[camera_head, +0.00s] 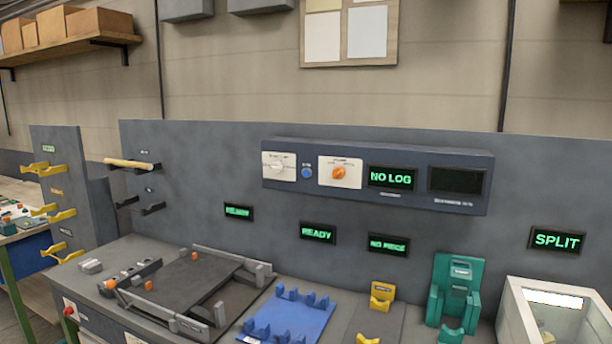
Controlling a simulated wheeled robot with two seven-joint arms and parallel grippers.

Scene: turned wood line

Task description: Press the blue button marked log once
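A small round blue button (306,173) sits on the dark grey-blue control panel (380,152) fixed to the back wall of the bench. A tiny label is by the button, too small to read. The button lies between a white plate with a round dial (279,166) and a white plate with an orange knob (339,172). To the right, a display (390,178) reads "NO LOG" in green, and a second display (457,180) is dark. Neither of my grippers is in view.
Below the panel are displays reading "READY" (318,233) and "NO PIECE" (388,245), and "SPLIT" (557,240) at right. The bench holds a dark plate fixture (190,283), blue cradle (288,316), green holder (455,290) and pale open box (515,300). Space before the button looks clear.

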